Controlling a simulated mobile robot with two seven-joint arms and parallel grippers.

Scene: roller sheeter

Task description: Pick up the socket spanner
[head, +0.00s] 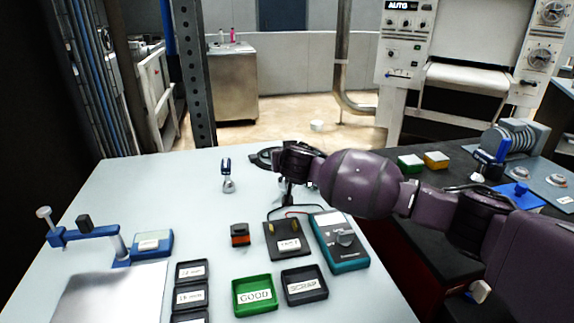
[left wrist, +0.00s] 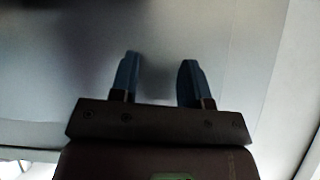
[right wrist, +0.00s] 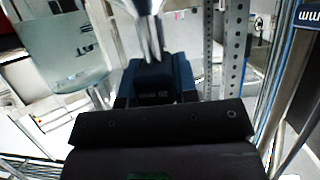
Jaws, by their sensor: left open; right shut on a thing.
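My right arm reaches in from the right in the head view, with its dark wrist (head: 296,160) over the far right part of the pale table. In the right wrist view my right gripper (right wrist: 153,70) is shut on a shiny metal tool (right wrist: 150,32), which looks like the socket spanner. The tool stands out beyond the fingers, and its far end is cut off by the frame's top. My left gripper (left wrist: 158,80) is open and empty, facing a pale blurred surface. It is not in the head view.
A blue-handled metal tool (head: 227,178) is on the table (head: 150,195). A green tray (head: 254,296), dark trays (head: 304,285), a teal multimeter (head: 340,242) and an orange-and-black block (head: 240,235) are nearer. A blue fixture (head: 85,234) stands left. The table's middle left is clear.

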